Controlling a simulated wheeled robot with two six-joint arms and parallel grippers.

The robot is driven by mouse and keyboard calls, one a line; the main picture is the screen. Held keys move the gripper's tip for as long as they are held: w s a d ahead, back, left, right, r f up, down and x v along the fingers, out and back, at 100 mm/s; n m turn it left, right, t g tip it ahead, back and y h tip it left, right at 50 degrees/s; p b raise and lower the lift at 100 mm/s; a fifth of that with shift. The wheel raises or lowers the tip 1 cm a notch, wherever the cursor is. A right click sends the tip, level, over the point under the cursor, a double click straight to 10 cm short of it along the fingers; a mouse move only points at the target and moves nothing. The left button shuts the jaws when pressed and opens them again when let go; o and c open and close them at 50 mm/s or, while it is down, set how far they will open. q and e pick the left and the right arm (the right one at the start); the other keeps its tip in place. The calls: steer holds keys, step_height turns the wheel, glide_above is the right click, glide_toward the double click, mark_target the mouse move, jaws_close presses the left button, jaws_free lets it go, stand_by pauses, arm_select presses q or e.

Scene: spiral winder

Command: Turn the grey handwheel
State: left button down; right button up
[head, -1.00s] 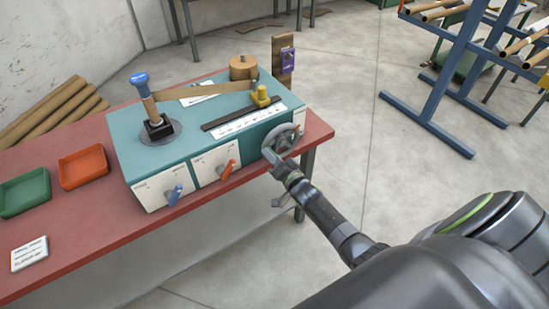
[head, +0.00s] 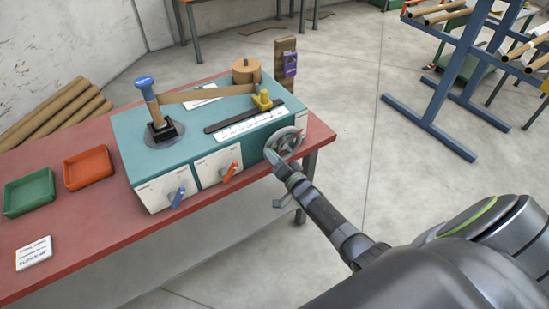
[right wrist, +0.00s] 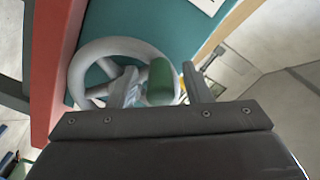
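The grey handwheel (head: 297,137) is on the front face of the teal machine (head: 200,150), near its right end. In the right wrist view its spoked rim (right wrist: 85,58) fills the left and middle. A green handle (right wrist: 160,80) stands out at the wheel's right side. My right gripper (head: 277,161) is at the wheel in the head view. In the right wrist view its two fingers (right wrist: 161,90) stand apart, one on each side of the green handle, with gaps showing. My left gripper is not in view.
The machine stands on a red table (head: 100,228). A blue knob (head: 177,198) and an orange knob (head: 230,172) are left of the wheel on the front. Green (head: 8,212) and orange (head: 67,187) trays lie at left. A blue rack (head: 433,105) stands at the right, beyond open floor.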

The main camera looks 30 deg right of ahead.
steer(key=s+d+b, duration=0.1)
steer(key=s, duration=1.6)
steer(key=shift+s+d, duration=0.2)
steer(key=s+d+f+n+g+h+b, duration=0.15)
steer(key=s+f+g, duration=0.35)
steer(key=f, duration=0.9)
steer(key=s+d+f+n+g+h+b, duration=0.1)
steer(key=s+f+n+g+h+b, duration=0.15)
steer(key=s+f, duration=0.8)
steer(key=s+a+f+n+g, duration=0.2)
steer(key=s+f+g, duration=0.2)
steer(key=s+f, duration=0.5)
steer(key=s+a+f+n+g+y+b, duration=0.1)
steer(key=s+a+f+n+g, duration=0.1)
steer(key=s+f+g, duration=0.3)
steer(key=s+f+n, duration=0.1)
steer(key=s+f, duration=0.2)
steer(key=s, duration=0.4)
steer(key=shift+s+a+f, duration=0.2)
steer(key=shift+a+f, duration=0.1)
steer(key=shift+f, duration=0.05)
